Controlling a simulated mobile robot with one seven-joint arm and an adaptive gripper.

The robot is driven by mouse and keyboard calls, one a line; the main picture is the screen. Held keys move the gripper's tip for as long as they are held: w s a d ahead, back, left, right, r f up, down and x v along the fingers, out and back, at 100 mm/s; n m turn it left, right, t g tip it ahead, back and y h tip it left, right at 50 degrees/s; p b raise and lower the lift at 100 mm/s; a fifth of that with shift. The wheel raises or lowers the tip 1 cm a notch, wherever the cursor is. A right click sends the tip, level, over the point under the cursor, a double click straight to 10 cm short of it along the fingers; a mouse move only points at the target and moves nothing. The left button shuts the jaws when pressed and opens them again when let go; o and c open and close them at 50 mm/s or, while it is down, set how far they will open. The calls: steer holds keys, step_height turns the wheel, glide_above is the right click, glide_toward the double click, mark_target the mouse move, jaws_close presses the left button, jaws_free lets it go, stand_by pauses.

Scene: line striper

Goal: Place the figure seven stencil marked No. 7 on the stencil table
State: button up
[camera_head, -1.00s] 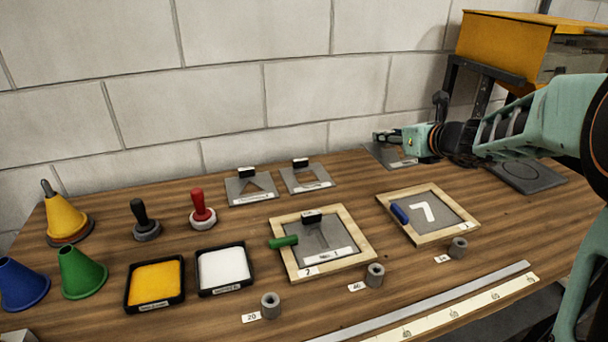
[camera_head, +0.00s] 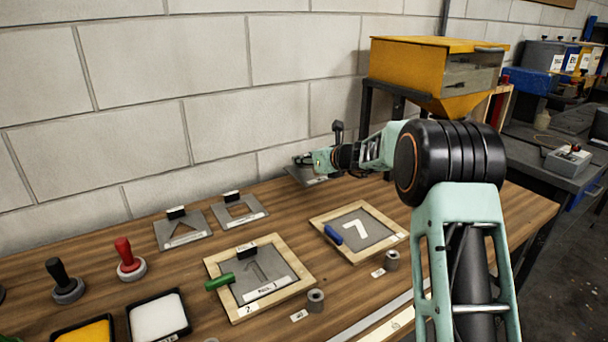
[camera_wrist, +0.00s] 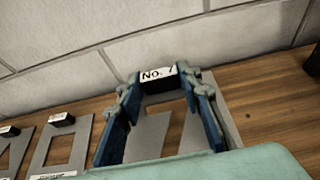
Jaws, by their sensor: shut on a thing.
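The No. 7 stencil is a grey plate (camera_head: 298,174) with a black block whose white label reads "No. 7" (camera_wrist: 158,74). It is at the back of the wooden table by the wall. My gripper (camera_head: 312,162) is shut on its block; in the wrist view, blue fingers (camera_wrist: 163,108) flank it. I cannot tell whether the plate touches the table. The arm hides part of it. A wooden frame (camera_head: 295,292) holds a plate marked No. 1 and a green handle. Another frame (camera_head: 394,239) holds a grey panel with a white 7 and a blue handle. No stencil table is clearly identifiable.
Two stencil plates, one with a triangle (camera_head: 187,235) and one with a square (camera_head: 250,214), lie left of my gripper. Stamps (camera_head: 130,262), ink pads (camera_head: 157,318) and grey weights (camera_head: 315,300) stand nearer the front. A yellow hopper (camera_head: 420,65) stands behind my arm.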

mark_target(325, 176)
steer(key=w+f, duration=0.2)
steer(key=f, duration=0.1)
steer(key=w+f, duration=0.1)
steer(key=shift+w+a+f, duration=0.2)
steer(key=shift+w+a, duration=0.1)
steer(key=shift+a, duration=0.05)
steer(key=shift+f+b, duration=0.35)
steer(key=shift+f, duration=1.1)
steer(key=shift+f, duration=0.1)
steer(key=shift+f, duration=0.15)
steer(key=o, duration=1.2)
steer(key=shift+r, duration=0.2)
steer(key=shift+d+r, duration=0.1)
steer(key=b+v, duration=0.1)
steer(key=v, duration=1.1)
